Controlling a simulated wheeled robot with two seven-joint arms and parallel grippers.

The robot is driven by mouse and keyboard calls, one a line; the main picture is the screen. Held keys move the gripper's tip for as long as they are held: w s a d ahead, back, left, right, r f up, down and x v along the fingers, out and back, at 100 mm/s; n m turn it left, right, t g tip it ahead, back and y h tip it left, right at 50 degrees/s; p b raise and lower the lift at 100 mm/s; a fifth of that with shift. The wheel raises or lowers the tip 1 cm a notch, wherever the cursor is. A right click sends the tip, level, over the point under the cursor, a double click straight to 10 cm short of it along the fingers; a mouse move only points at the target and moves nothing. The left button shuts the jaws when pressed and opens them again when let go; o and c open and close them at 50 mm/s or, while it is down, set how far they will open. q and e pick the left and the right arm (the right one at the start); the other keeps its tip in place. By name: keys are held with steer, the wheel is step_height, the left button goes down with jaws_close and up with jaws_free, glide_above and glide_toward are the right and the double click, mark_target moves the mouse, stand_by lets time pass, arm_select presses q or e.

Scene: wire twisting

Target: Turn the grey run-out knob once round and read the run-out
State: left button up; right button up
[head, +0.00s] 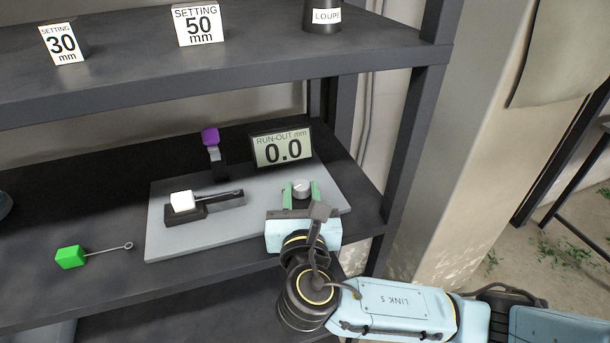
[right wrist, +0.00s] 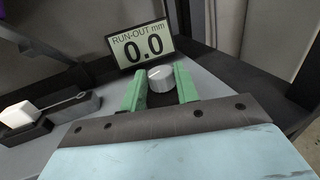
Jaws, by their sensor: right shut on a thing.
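The grey run-out knob (head: 301,188) stands on the grey base plate (head: 165,243) in front of the display. It also shows in the right wrist view (right wrist: 161,79), with a pale pointer line on its top. My right gripper (head: 300,192) is shut on the knob, with one green finger at each side of it. The run-out display (head: 282,149) reads 0.0 mm, and it reads the same in the right wrist view (right wrist: 141,46). My left gripper is not in view.
A white block with a metal rod (head: 182,201) rests in a black holder on the plate's left. A purple-topped part (head: 211,136) stands behind it. A green block with a looped wire (head: 70,257) lies on the shelf at left. An upper shelf (head: 130,83) overhangs the back.

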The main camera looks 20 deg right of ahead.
steer(key=shift+w+a+m+g+h+p, duration=0.1)
steer(key=shift+a+m+g+h+p, duration=0.1)
steer(key=shift+m+g+h+p, duration=0.65)
steer(key=shift+w+a+m+g+h+p, duration=0.15)
steer(key=shift+m+g+h+p, duration=0.2)
steer(key=shift+m+h+p, duration=1)
steer(key=shift+s+n+h+b, duration=0.1)
steer(key=shift+n+h+b, duration=0.3)
steer(key=o, duration=1)
steer(key=b+v, duration=0.2)
steer(key=v, duration=1.1)
steer(key=shift+s, duration=0.15)
